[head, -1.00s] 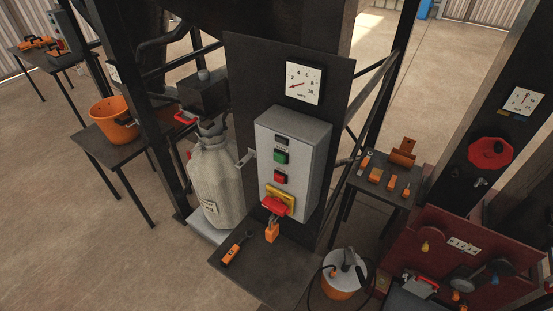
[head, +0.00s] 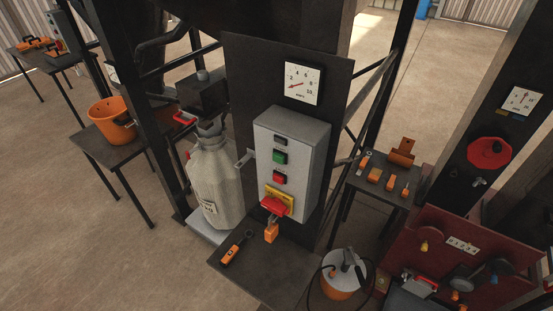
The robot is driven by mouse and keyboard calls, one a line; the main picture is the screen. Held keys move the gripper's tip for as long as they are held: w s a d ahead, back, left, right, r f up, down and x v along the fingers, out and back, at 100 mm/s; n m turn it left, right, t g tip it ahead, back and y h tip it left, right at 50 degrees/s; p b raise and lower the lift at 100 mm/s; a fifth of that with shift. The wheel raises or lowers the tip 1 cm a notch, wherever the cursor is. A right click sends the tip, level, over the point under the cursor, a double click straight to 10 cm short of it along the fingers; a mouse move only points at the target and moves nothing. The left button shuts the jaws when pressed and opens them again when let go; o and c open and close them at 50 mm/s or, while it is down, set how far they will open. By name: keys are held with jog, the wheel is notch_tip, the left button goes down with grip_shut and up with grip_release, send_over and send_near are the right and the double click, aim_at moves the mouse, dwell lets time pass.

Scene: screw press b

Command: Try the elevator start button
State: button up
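A grey control box (head: 306,150) is mounted on a dark upright panel in the middle of the head view. On its front, from top to bottom, are a small black label or window (head: 281,142), a green button (head: 280,157), a red button (head: 279,177) and a larger red piece on a yellow plate (head: 280,196). An orange padlock-like tag (head: 271,232) hangs below the red piece. The lettering by the buttons is too small to read. My gripper does not show in this view.
A white-and-orange container (head: 344,274) stands at the table's right. Open floor lies at left.

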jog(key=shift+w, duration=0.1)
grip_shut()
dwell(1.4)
